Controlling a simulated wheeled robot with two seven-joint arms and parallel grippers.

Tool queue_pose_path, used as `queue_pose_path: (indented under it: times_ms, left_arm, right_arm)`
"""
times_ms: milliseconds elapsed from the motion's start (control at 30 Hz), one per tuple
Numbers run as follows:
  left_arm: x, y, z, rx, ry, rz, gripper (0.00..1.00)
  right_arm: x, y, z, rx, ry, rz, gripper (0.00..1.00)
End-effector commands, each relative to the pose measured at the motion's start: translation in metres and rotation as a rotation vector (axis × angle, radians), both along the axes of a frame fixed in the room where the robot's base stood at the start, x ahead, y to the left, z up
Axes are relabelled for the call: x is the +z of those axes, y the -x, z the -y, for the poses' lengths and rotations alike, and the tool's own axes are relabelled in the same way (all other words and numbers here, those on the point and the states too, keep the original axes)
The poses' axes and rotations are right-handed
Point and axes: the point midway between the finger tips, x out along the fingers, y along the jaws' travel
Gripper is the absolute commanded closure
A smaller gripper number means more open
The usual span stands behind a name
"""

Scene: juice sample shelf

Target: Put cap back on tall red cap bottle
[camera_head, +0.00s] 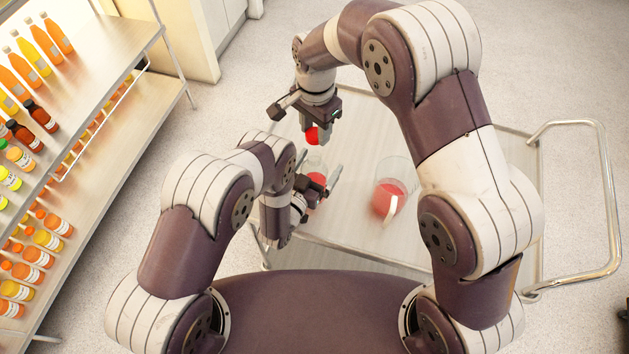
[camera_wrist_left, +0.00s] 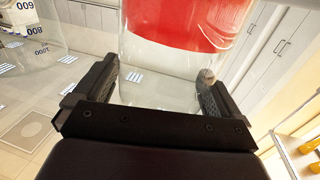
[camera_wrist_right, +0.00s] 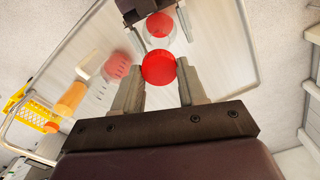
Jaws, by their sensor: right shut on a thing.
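A red cap (camera_head: 312,136) is between the fingers of my right gripper (camera_head: 315,138), which is shut on it. In the right wrist view the cap (camera_wrist_right: 158,69) is round and red at the fingertips. A clear bottle with red liquid (camera_head: 317,179) stands on the cart, below the cap in the head view. My left gripper (camera_head: 318,174) has its fingers on either side of the bottle. In the left wrist view the bottle (camera_wrist_left: 170,85) fills the gap between the fingers; whether they press on it is unclear. The bottle's mouth is not clear to see.
A clear beaker with red liquid (camera_head: 388,198) stands on the cart top (camera_head: 355,232), right of the bottle. The cart has a metal handle (camera_head: 610,200) at right. A shelf (camera_head: 110,100) with several juice bottles is at left.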

Motion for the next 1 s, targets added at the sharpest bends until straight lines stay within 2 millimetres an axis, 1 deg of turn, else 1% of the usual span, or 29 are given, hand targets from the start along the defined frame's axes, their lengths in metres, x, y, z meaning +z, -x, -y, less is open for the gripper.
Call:
queue_pose_path:
  times_ms: [33, 67, 100, 167, 200, 233, 333, 500, 633, 700, 1000]
  left_arm:
    - [0.0, 0.0, 0.0, 0.0, 0.0, 0.0, 0.2]
    - [0.0, 0.0, 0.0, 0.0, 0.0, 0.0, 0.29]
    - [0.0, 0.0, 0.0, 0.0, 0.0, 0.0, 0.42]
    - [0.0, 0.0, 0.0, 0.0, 0.0, 0.0, 0.62]
    - [0.0, 0.0, 0.0, 0.0, 0.0, 0.0, 0.75]
    - [0.0, 0.0, 0.0, 0.0, 0.0, 0.0, 0.77]
    - [0.0, 0.0, 0.0, 0.0, 0.0, 0.0, 0.77]
    - [0.0, 0.0, 0.0, 0.0, 0.0, 0.0, 0.77]
    - [0.0, 0.0, 0.0, 0.0, 0.0, 0.001, 0.77]
    - [0.0, 0.0, 0.0, 0.0, 0.0, 0.001, 0.77]
    - [0.0, 0.0, 0.0, 0.0, 0.0, 0.0, 0.77]
  right_arm:
    - [0.0, 0.0, 0.0, 0.0, 0.0, 0.0, 0.86]
    - [0.0, 0.0, 0.0, 0.0, 0.0, 0.0, 0.86]
    - [0.0, 0.0, 0.0, 0.0, 0.0, 0.0, 0.86]
    - [0.0, 0.0, 0.0, 0.0, 0.0, 0.0, 0.86]
    - [0.0, 0.0, 0.0, 0.0, 0.0, 0.0, 0.86]
    - [0.0, 0.0, 0.0, 0.0, 0.0, 0.0, 0.86]
    - [-0.008, 0.001, 0.0, 0.0, 0.002, -0.003, 0.86]
    - [-0.034, 0.001, 0.0, 0.0, 0.002, -0.003, 0.86]
    - [-0.047, 0.0, 0.0, 0.0, 0.001, -0.001, 0.86]
    - [-0.05, 0.0, 0.0, 0.0, 0.0, 0.0, 0.86]
    - [-0.05, 0.0, 0.0, 0.0, 0.0, 0.0, 0.86]
